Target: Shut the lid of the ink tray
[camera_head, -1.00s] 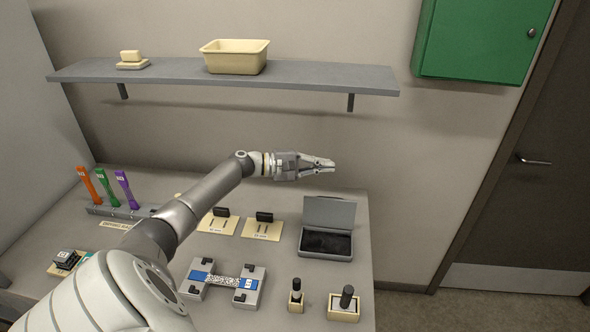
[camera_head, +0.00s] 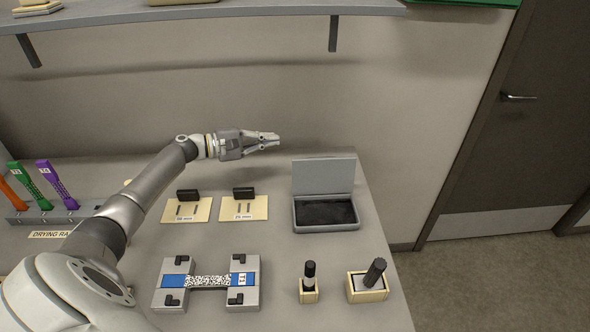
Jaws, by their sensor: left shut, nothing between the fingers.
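The ink tray (camera_head: 326,228) is a grey box at the right part of the table, with a black pad inside. Its grey lid (camera_head: 323,176) stands open, upright along the tray's back edge. My left gripper (camera_head: 278,140) is shut and empty. In the picture it shows to the left of the lid and a little above its top edge, pointing right, apart from it. My right gripper is not in view.
Two cream cards with black blocks, (camera_head: 187,217) and (camera_head: 243,215), lie left of the tray. A grey fixture (camera_head: 240,295) holds a patterned specimen. Two small holders, (camera_head: 309,297) and (camera_head: 381,296), stand in front. A drying rack (camera_head: 50,214) is at left. A shelf (camera_head: 270,12) hangs above.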

